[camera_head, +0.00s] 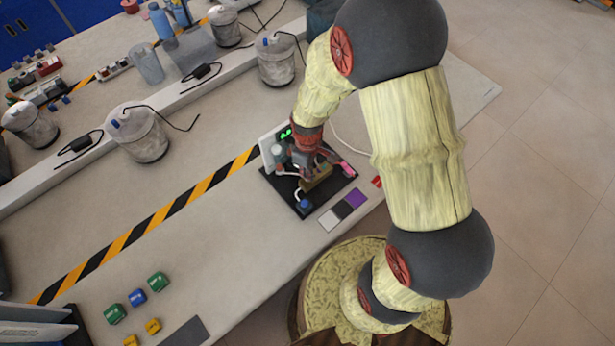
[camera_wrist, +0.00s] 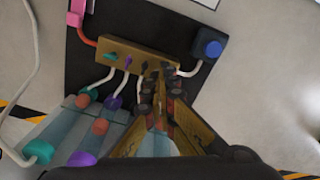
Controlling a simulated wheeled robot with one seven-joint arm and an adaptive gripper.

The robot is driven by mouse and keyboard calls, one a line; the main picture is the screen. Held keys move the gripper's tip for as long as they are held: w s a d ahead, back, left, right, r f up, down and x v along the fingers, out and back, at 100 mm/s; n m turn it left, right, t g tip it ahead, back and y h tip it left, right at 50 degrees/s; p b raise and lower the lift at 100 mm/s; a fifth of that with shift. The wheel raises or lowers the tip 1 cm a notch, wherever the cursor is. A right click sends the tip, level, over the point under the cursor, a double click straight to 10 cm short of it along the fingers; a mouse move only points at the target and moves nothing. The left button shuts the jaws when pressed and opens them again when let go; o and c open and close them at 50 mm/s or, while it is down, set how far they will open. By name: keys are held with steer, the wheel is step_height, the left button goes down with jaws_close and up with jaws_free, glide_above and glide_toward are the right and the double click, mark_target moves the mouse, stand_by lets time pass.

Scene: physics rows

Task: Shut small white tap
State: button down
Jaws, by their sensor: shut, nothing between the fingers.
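A brass-coloured manifold block (camera_wrist: 135,55) sits on a dark board (camera_wrist: 150,20) in the wrist view. Small tap handles stand along it, including a teal one (camera_wrist: 109,57) and a purple one (camera_wrist: 126,62), with white tubes leading off. I cannot make out a white tap handle; the fingers hide part of the block's right side. My gripper (camera_wrist: 157,76) is shut and empty, its fingertips at the right part of the block. Whether they touch a handle I cannot tell. In the head view my gripper (camera_head: 312,170) is over the same board (camera_head: 283,190), hiding much of it.
A blue-topped dark box (camera_wrist: 208,47) and a pink piece (camera_wrist: 77,10) flank the block. Tubes with coloured ends (camera_wrist: 84,100) lie close by the fingers. Lidded containers (camera_head: 138,135) stand further left. The bench around the striped tape (camera_head: 160,220) is mostly clear.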

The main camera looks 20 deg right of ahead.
steer(key=shift+m, duration=0.4)
steer(key=m, duration=0.6)
steer(key=shift+p, duration=0.35)
steer(key=c, duration=2.4)
jaws_free()
steer(key=shift+r, duration=0.1)
step_height(320, 180, up, 7)
steer(key=p, duration=0.5)
